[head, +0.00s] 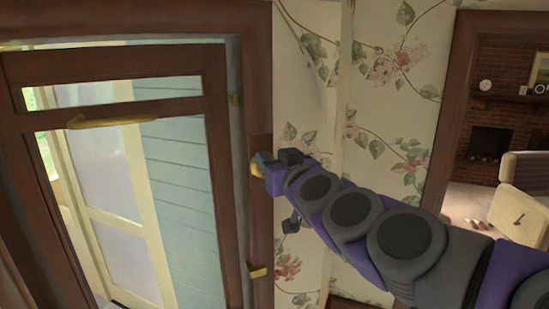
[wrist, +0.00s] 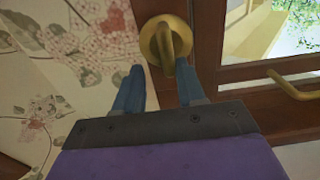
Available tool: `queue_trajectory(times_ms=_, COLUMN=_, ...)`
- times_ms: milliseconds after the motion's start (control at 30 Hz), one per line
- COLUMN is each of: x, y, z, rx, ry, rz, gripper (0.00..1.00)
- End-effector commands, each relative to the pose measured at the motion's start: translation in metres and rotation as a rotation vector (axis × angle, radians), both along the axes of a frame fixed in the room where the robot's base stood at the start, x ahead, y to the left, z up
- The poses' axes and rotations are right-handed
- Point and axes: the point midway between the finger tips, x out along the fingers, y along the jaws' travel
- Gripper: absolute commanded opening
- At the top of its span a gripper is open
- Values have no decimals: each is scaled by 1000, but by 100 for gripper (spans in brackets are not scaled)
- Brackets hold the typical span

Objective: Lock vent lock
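The vent lock appears to be a round brass fitting (wrist: 160,45) with a lever, on brown wood at the top of the wrist view. In the head view, a bit of brass (head: 256,166) shows on the door frame, mostly hidden by my gripper (head: 266,172). In the wrist view, my gripper (wrist: 159,70) has its two blue fingers apart, pointing at the fitting. The lever's lower end reaches between the fingertips, nearer the right finger. I cannot tell whether they touch.
A glazed brown door (head: 215,150) with a brass handle (head: 125,121) stands left of the frame. A small brass piece (head: 258,271) sits lower on the frame. Floral wallpaper (head: 390,100) is right of it. A doorway farther right shows a fireplace (head: 489,142) and a pale chair (head: 518,215).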

Motion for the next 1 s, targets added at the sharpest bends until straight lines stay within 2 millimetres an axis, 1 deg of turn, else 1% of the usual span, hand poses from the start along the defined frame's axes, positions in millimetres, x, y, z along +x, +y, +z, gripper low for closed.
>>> queue_trajectory(times_ms=133, x=1, y=4, z=0, rx=-2, ry=-1, rz=1, gripper=39)
queue_trajectory(times_ms=267, x=1, y=3, z=0, rx=-1, ry=0, rz=1, gripper=38)
queue_trajectory(times_ms=533, x=0, y=-2, z=0, rx=1, ry=0, rz=2, gripper=13)
queue_trajectory(times_ms=667, x=-1, y=-1, z=0, rx=0, ry=0, rz=1, gripper=0)
queue_trajectory(times_ms=1000, x=-1, y=0, z=1, rx=14, ry=5, rz=0, gripper=0)
